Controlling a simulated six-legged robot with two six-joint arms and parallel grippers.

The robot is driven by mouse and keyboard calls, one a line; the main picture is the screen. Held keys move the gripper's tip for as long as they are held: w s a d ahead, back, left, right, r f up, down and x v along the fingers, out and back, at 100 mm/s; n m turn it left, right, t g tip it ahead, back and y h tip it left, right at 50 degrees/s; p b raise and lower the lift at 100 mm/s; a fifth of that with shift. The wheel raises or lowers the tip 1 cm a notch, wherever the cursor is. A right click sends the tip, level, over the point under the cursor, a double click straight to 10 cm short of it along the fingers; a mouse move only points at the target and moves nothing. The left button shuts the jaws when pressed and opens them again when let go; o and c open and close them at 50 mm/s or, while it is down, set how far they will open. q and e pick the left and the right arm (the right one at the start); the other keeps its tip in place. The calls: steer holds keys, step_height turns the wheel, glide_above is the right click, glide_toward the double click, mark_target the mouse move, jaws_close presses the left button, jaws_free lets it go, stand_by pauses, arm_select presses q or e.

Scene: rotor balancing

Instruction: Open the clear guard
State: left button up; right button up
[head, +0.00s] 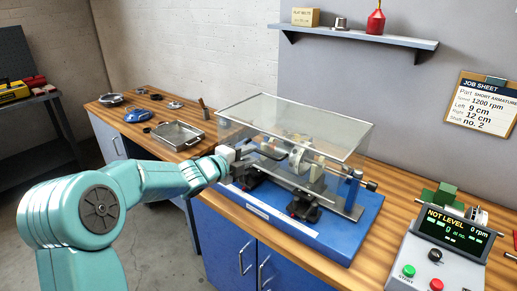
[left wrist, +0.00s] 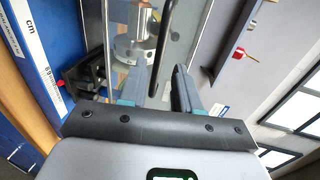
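The clear guard (head: 295,120) is a see-through box with a pale frame. It sits lowered over the balancing machine on the blue base (head: 345,235). My left gripper (head: 240,158) is at the guard's front left side. In the left wrist view my left gripper (left wrist: 155,88) has its fingers spread apart. A dark bar (left wrist: 166,40), which looks like the guard's handle, runs between the fingers in the picture, with gaps on both sides. I cannot tell how deep it lies between them. Behind it shows a metal rotor part (left wrist: 135,45). My right gripper is in neither view.
A control box (head: 440,250) reading "NOT LEVEL" stands on the bench at right. A metal tray (head: 174,135) and small tools lie at left. A shelf (head: 350,35) hangs on the wall above the guard, and a job sheet (head: 485,105) hangs at right.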

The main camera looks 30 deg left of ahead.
mark_target(260, 151)
arm_select(q)
steer(key=p+x, duration=0.1)
steer(key=x, duration=0.5)
steer(key=shift+d+f, duration=0.1)
steer(key=shift+s, duration=0.3)
steer(key=shift+w, duration=0.2)
steer(key=shift+c, duration=0.3)
steer(key=shift+w, duration=0.1)
jaws_close()
